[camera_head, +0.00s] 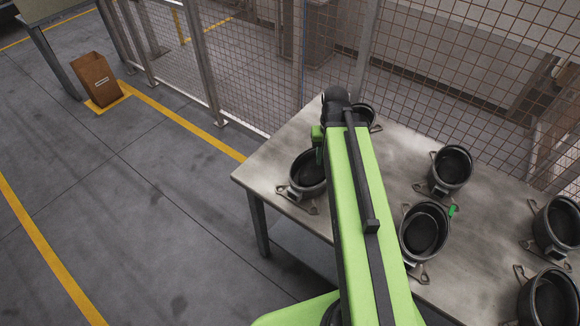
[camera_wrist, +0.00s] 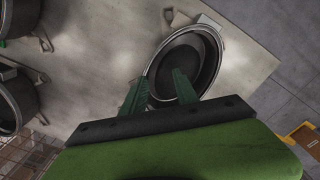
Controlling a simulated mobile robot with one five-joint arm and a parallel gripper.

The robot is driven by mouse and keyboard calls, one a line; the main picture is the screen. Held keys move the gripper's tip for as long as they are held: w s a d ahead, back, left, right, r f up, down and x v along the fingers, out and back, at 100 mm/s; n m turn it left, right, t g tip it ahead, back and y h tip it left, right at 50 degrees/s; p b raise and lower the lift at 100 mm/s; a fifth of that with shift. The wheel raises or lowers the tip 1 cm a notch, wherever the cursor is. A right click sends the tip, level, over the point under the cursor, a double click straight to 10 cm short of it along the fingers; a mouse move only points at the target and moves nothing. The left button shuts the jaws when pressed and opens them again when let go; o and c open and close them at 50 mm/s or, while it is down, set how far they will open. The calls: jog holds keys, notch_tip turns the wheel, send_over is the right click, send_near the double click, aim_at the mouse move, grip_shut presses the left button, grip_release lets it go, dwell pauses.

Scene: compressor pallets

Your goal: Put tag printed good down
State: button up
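My gripper (camera_wrist: 161,76) has two green fingers standing apart, with nothing visible between them. In the wrist view, one finger overlaps the mouth of a dark round compressor shell (camera_wrist: 192,60) and the other lies just outside its rim. I cannot tell whether they touch it. In the head view, my gripper (camera_head: 318,143) is partly hidden by my arm, over the leftmost shell (camera_head: 308,176). A small green piece (camera_head: 453,211), possibly a tag, sits at the rim of another shell (camera_head: 423,232). No printed wording is readable on it.
Several more black shells on metal feet stand on the steel table (camera_head: 280,150), including one at the back (camera_head: 451,165) and one at right (camera_head: 559,226). Wire mesh fencing (camera_head: 440,70) runs behind. A brown bin (camera_head: 96,79) stands on the floor at left, with open floor between.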

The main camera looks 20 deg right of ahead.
jog(key=a+n, duration=0.2)
jog(key=a, duration=1.3)
jog(key=shift+w+a+n, duration=0.3)
jog(key=shift+n, duration=0.1)
jog(key=shift+o, duration=0.4)
